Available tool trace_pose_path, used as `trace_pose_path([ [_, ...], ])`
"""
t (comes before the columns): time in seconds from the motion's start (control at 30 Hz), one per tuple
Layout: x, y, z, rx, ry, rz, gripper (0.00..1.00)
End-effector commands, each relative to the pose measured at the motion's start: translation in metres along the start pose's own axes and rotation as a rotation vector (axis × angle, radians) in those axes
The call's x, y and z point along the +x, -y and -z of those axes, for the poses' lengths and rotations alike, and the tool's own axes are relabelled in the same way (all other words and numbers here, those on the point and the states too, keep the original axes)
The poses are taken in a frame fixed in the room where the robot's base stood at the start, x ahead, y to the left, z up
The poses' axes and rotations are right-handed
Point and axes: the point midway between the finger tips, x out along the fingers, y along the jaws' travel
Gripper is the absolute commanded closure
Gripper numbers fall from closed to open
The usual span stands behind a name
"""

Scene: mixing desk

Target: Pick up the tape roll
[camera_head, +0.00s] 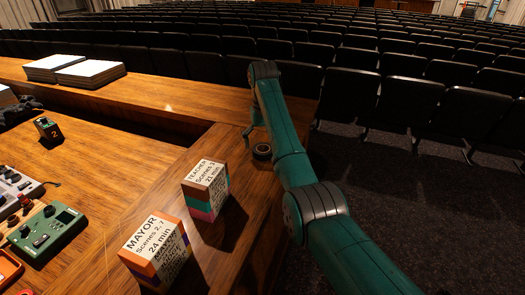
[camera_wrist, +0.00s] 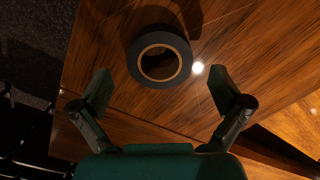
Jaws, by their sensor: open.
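The tape roll (camera_wrist: 134,62) is a black ring with a tan inner core, lying flat on the wooden desk. In the head view my gripper (camera_head: 248,136) is partly hidden by the arm, to the left of and beyond the roll.
Two labelled boxes, TEACHER (camera_head: 205,188) and MAYOR (camera_head: 156,250), stand on the desk (camera_head: 190,140) nearer the camera. Paper stacks (camera_head: 90,73) lie at the back left. A green device (camera_head: 46,229) is at left. The desk edge drops to dark seats (camera_head: 400,104) at right.

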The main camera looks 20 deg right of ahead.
Motion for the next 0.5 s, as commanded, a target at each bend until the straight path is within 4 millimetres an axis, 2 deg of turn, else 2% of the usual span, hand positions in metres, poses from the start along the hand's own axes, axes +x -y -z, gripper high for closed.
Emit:
trace_pose_path([
  [0.03,0.008,0.0,-0.002,0.0,0.001,0.0,0.0],
  [0.2,0.021,0.0,-0.003,0.0,0.0,0.0,0.0],
  [0.43,0.022,0.0,-0.003,0.0,-0.001,0.0,0.0],
  [0.47,0.022,0.0,-0.003,0.0,-0.001,0.0,0.03],
  [0.5,0.022,0.0,-0.003,0.0,-0.001,0.0,0.12],
])
